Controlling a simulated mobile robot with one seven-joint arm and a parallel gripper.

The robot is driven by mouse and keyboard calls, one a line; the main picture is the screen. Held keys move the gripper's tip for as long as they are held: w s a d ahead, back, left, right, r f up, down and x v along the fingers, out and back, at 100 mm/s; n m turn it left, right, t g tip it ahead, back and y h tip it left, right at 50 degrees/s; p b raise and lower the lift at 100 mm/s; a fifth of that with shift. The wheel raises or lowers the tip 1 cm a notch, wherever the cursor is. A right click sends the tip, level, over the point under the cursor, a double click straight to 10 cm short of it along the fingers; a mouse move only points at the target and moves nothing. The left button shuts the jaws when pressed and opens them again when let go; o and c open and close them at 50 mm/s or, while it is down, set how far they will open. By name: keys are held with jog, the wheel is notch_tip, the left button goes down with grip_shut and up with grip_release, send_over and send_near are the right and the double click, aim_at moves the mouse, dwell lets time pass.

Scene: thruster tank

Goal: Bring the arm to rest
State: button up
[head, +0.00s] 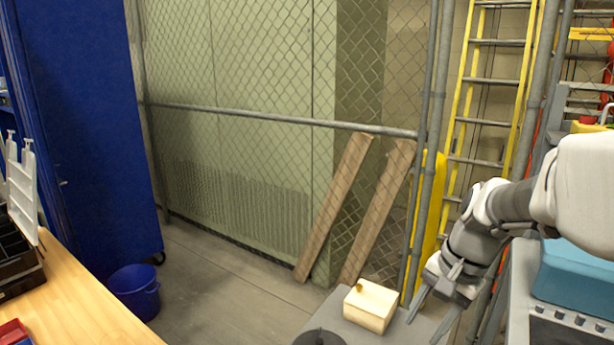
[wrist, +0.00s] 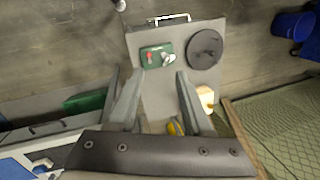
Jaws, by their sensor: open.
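My gripper (head: 426,322) hangs at the right of the head view, over the right end of a grey surface (head: 366,334). Its two fingers are apart, with nothing seen between them in the head view. In the wrist view the spread fingers of my gripper (wrist: 158,82) point toward the same grey surface (wrist: 155,100). My white and grey arm (head: 500,205) reaches in from the right edge, bent, with its end tilted down.
On the grey surface stand a cream box (head: 370,306), beside my gripper, and a dark round disc (head: 318,338). A green item (wrist: 157,56) shows in the wrist view. A chain-link fence (head: 240,60) and leaning planks (head: 335,205) stand behind. A teal case (head: 572,278) is at right.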

jog(key=s+a+r+n+t+h, duration=0.1)
jog(key=s+a+r+n+t, duration=0.1)
jog(key=s, duration=0.4)
jog(key=s+a+r+n+t+h, duration=0.1)
jog(key=s+a+r+n+t, duration=0.1)
jog(key=s+a+r+n, duration=0.2)
jog(key=shift+s+r+n+t+p, duration=0.2)
jog(key=shift+s+n+t+p, duration=0.1)
jog(key=shift+s+n, duration=1.35)
